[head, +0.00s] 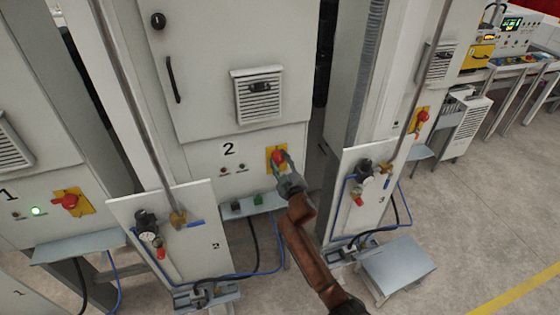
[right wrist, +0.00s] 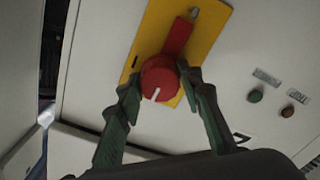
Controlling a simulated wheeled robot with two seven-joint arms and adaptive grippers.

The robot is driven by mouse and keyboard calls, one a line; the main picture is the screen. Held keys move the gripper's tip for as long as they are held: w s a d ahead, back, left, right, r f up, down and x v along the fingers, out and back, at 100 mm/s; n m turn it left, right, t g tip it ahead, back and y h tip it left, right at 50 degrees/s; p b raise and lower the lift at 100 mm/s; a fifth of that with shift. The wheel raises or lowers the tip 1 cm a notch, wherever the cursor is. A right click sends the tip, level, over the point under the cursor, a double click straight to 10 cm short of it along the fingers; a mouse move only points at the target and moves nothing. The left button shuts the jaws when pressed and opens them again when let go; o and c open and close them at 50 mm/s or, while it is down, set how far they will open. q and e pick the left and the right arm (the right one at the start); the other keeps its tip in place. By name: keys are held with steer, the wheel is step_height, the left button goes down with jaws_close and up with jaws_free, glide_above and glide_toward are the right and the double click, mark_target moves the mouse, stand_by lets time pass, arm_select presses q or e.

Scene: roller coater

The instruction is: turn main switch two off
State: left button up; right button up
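Main switch two is a red rotary knob on a yellow plate (head: 269,153), low on the cabinet panel marked 2 (head: 228,149). My right gripper (head: 284,165) is at this switch. In the right wrist view the red knob (right wrist: 160,80) sits between the two green fingertips of my right gripper (right wrist: 160,88), which show no clear gap to its sides. The knob has a white mark, and a red bar runs from it up the plate. Two indicator lamps (right wrist: 256,96) beside the plate look unlit. My left gripper is not in view.
Cabinet 1 has a similar red switch (head: 70,201) and a lit green lamp (head: 36,211). Cabinet 3 has another red switch (head: 422,116). White panels with valves (head: 172,238) and (head: 362,190) stand before the cabinets, flanking my right arm. Open floor (head: 470,225) lies right.

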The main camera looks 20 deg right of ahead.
steer(key=o, duration=0.4)
steer(key=s, duration=1.2)
steer(key=shift+d, duration=0.2)
